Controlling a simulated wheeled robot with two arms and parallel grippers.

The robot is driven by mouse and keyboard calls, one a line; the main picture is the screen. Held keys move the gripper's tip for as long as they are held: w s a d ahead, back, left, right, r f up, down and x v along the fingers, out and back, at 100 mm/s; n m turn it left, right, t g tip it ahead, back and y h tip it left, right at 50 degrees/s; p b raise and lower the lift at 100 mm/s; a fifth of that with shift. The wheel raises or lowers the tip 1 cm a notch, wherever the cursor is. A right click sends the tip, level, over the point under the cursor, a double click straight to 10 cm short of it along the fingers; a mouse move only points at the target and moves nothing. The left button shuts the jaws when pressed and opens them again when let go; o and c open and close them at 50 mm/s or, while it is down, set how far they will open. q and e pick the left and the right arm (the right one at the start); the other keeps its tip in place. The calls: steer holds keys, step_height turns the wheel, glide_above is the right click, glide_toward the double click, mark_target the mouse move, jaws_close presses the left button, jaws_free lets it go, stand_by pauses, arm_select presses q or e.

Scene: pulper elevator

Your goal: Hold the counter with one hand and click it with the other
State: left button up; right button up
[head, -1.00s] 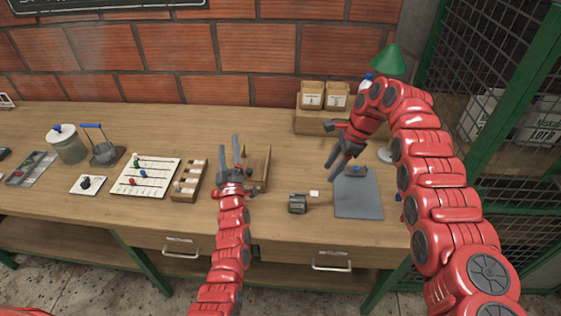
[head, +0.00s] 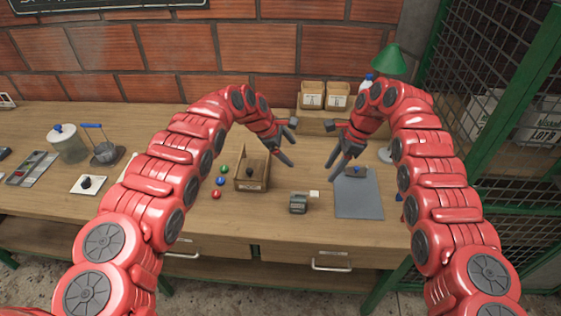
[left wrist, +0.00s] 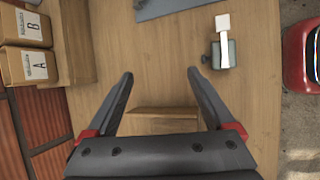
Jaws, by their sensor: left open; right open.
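The counter (head: 298,204) is a small dark grey-green device with a white tag, on the bench front right of centre. It also shows in the left wrist view (left wrist: 223,54), right of and beyond the fingertips. My left gripper (head: 289,142) is open and empty above the bench, up and slightly left of the counter. Its spread fingers show in the left wrist view (left wrist: 160,76). My right gripper (head: 334,147) is open and empty, above the bench and to the upper right of the counter. Neither gripper touches the counter.
A small wooden box (head: 252,184) and several coloured balls (head: 221,181) lie left of the counter. A grey mat (head: 358,200) lies right of it. Labelled boxes (head: 325,95) stand at the back. My left arm hides part of the bench's left side.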

mark_target(299, 195)
arm_select(q)
steer(key=s+a+r+n+g+y, duration=0.1)
steer(key=s+a+r+g, duration=0.15)
steer(key=s, duration=0.55)
steer(key=shift+g, duration=0.45)
steer(key=x, duration=1.1)
steer(key=d+x, duration=0.1)
steer(key=x, duration=0.4)
steer(key=shift+w+f, duration=0.1)
steer(key=shift+f, duration=0.05)
steer(key=shift+d+f, duration=0.1)
steer(key=shift+f, duration=0.45)
steer(key=c, duration=1.4)
arm_select(e)
jaws_close()
